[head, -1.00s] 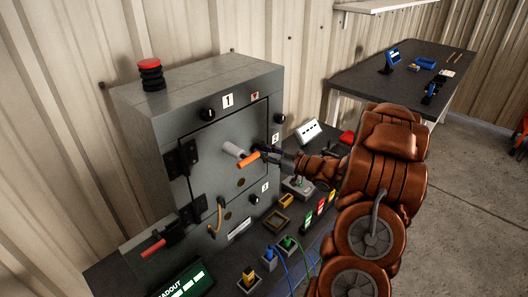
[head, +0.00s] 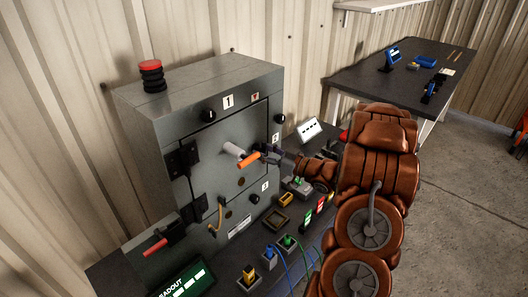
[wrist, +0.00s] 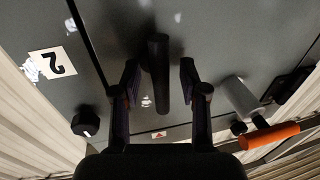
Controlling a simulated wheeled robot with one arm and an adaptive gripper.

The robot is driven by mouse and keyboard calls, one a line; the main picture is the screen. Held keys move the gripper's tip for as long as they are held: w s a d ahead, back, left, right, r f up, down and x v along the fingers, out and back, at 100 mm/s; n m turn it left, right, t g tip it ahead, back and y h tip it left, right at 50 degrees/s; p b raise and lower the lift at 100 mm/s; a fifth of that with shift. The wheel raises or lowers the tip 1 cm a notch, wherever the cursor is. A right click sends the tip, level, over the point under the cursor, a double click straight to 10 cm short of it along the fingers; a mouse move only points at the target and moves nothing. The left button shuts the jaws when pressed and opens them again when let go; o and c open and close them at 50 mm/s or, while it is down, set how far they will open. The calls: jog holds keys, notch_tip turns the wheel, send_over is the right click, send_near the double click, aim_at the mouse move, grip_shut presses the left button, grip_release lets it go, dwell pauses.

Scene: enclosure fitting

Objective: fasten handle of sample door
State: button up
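The grey enclosure (head: 228,82) has a closed-looking front door (head: 205,145) hinged on its left. A lever with a pale hub (head: 233,149) and an orange grip (head: 249,160) sticks out from the door. In the wrist view the orange grip (wrist: 270,136) and pale hub (wrist: 243,97) lie right of my gripper (wrist: 160,84). Its two fingers are apart, with a dark bar (wrist: 158,62) between them; I cannot tell whether they touch it. In the head view my gripper (head: 266,151) is at the door's right side, close beside the orange grip, and its fingertips are partly hidden.
Black knobs stand by label 1 (head: 227,101) and label 2 (wrist: 53,64). A red-topped stack (head: 151,76) sits on the enclosure. A red-handled clamp (head: 155,247) is at lower left. Connectors with cables (head: 269,257) crowd the bench front. A second table (head: 350,75) stands behind at right.

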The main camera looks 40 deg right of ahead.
jog(key=shift+s+d, duration=0.1)
jog(key=v, duration=1.1)
jog(key=shift+s+d, duration=0.2)
jog(key=shift+s, duration=0.1)
dwell(0.6)
